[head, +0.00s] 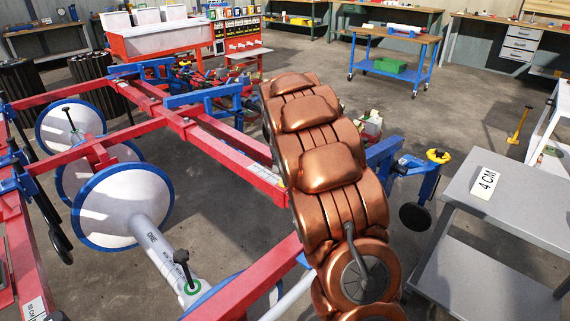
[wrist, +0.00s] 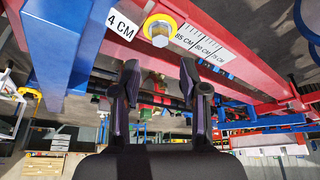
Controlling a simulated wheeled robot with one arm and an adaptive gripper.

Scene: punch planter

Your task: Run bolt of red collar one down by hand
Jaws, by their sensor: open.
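In the wrist view my gripper (wrist: 160,66) is open and empty, with its two dark fingers apart. A hex-headed bolt (wrist: 160,32) with a yellow ring around it shows just beyond the fingertips, by the red beam (wrist: 215,45) with a centimetre scale. A blue upright (wrist: 62,45) stands left of it. I cannot tell which part is red collar one. In the head view a black-handled bolt (head: 183,262) with a green ring stands on the white shaft (head: 155,243) marked ONE. My copper arm hides my gripper and part of the frame there.
A white 4 CM label (wrist: 122,25) is beside the bolt. In the head view the red frame (head: 245,175) carries white discs (head: 118,205) with blue rims. A grey table (head: 520,205) stands at right, and a blue trolley (head: 395,63) farther back. Open floor lies between them.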

